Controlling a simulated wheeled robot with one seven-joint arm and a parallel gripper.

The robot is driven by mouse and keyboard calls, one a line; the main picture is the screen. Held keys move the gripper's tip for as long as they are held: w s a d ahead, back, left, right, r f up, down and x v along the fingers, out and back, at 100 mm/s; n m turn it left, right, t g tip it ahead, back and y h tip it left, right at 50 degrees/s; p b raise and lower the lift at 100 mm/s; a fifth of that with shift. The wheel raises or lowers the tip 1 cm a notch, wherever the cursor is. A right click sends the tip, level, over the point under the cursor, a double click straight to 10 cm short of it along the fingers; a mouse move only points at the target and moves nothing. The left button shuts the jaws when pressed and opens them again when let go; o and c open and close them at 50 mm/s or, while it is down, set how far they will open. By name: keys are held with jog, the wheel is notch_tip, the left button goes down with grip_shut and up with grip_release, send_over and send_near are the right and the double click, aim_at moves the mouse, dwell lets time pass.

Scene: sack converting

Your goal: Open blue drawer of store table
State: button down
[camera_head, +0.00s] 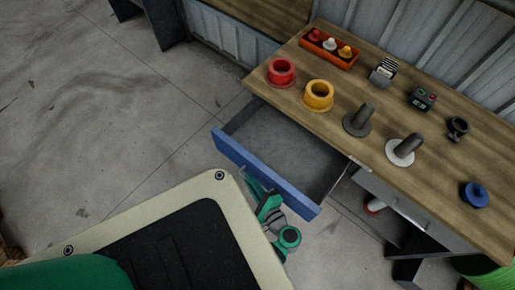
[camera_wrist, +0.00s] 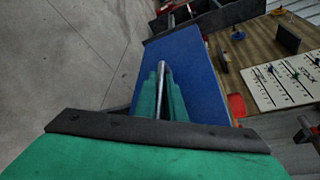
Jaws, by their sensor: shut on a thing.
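The store table (camera_head: 300,75) has a wooden top and stands on the right in the head view. Its blue drawer (camera_head: 232,152) is pulled well out, and its grey inside looks empty. In the wrist view the blue drawer front (camera_wrist: 200,75) lies close by the fingers. My gripper (camera_head: 252,184) is at the outer side of this front. In the wrist view my gripper (camera_wrist: 163,88) has its green fingers shut on the metal bar handle (camera_wrist: 162,72). The fingers hide part of the handle.
On the tabletop are a red ring (camera_head: 281,72), a yellow ring (camera_head: 319,95), an orange tray (camera_head: 329,52), a dark post (camera_head: 359,120), a white-based post (camera_head: 403,150) and a blue knob (camera_head: 474,194). A second, grey drawer (camera_head: 405,203) is closed.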

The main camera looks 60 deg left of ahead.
jog(key=c, duration=2.1)
grip_release()
jog(key=v, duration=1.1)
jog(key=shift+a, duration=0.1)
